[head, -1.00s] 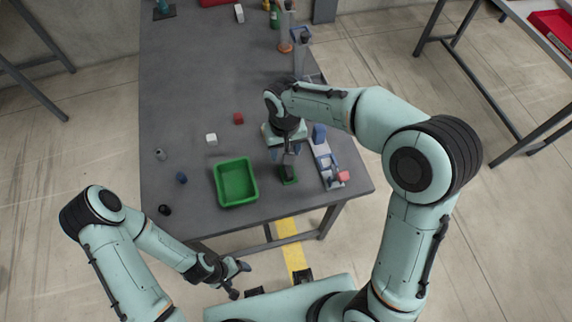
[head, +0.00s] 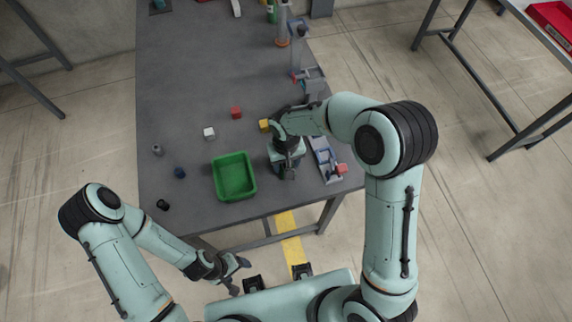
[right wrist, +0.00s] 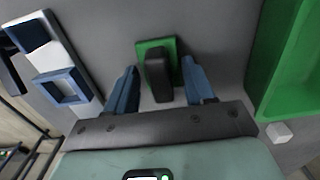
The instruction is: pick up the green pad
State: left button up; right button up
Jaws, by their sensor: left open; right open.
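The green pad (right wrist: 146,49) lies on the table in the right wrist view, a flat green plate with a dark upright block on top. My right gripper (right wrist: 159,70) is open, with its blue fingers on either side of the pad's dark block and a gap at each side. In the head view my right gripper (head: 289,174) is over the table between the green bin and the blue-white fixture, and the pad is hidden beneath it. My left gripper (head: 236,276) is open and empty, off the table's front edge.
The green bin (head: 235,176) stands left of the right gripper and shows in the wrist view (right wrist: 292,60). The blue-white fixture (head: 323,153) with a red block (head: 342,168) stands right. Yellow (head: 264,125), red (head: 236,112) and white (head: 209,133) cubes lie farther back.

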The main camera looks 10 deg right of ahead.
jog(key=shift+c, duration=0.3)
jog(key=c, duration=0.7)
jog(key=shift+o, duration=0.2)
jog(key=shift+r, duration=0.1)
pick_arm(q)
jog(key=shift+w+r+p, duration=0.85)
jog(key=shift+r, duration=0.3)
pick_arm(e)
notch_tip(320, 180, up, 20)
